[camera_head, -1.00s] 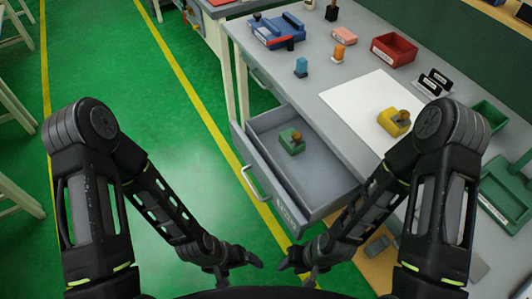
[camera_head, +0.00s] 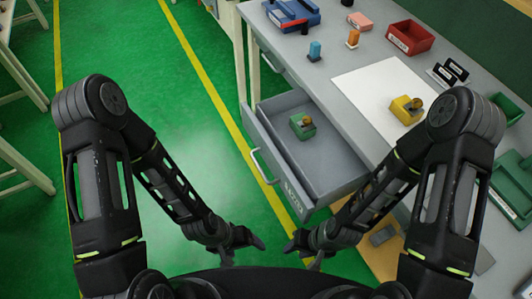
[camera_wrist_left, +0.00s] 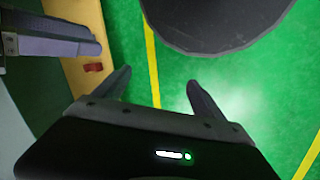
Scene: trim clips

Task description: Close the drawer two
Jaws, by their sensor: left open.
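A grey drawer (camera_head: 338,183) stands pulled out of the workbench, with a bar handle (camera_head: 262,168) and a label on its front too small to read. A green block-like part (camera_head: 303,126) with a brown knob lies inside it. My left gripper (camera_head: 243,252) is open and empty, low in front of the drawer and apart from it; its spread fingers also show in the left wrist view (camera_wrist_left: 158,80). My right gripper (camera_head: 301,256) is beside it, below the drawer's near corner, with its fingers apart and empty.
The workbench top (camera_head: 345,65) holds a white sheet, a yellow part (camera_head: 406,109), a red bin (camera_head: 410,37), a blue tray (camera_head: 292,14) and green bins at the right. A second handle (camera_head: 271,63) shows farther along the bench. The green floor left of the drawer is clear.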

